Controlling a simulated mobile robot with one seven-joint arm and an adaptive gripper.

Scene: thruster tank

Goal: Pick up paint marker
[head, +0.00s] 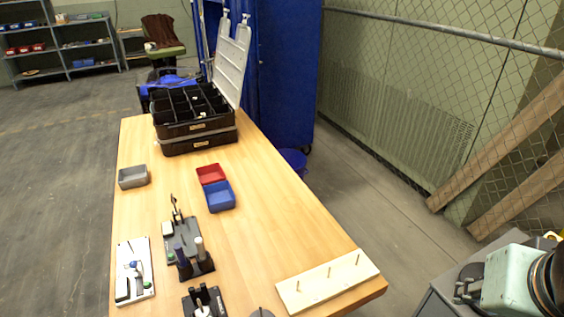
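No object can be clearly told as the paint marker at this size. Two upright, pen-like cylinders stand in a black holder on the wooden table (262,222): a dark one (183,264) and a pale-topped one (200,250). I cannot tell whether either is the paint marker. A white board (146,284) to their left carries small parts with green and black pieces, too small to name. My gripper is not in view.
A grey bin (132,177), red bin (210,173) and blue bin (220,197) sit mid-table. An open black organizer case (199,143) stands at the far end. A pegged wooden board (328,283) lies front right. A chain-link fence (430,90) stands right.

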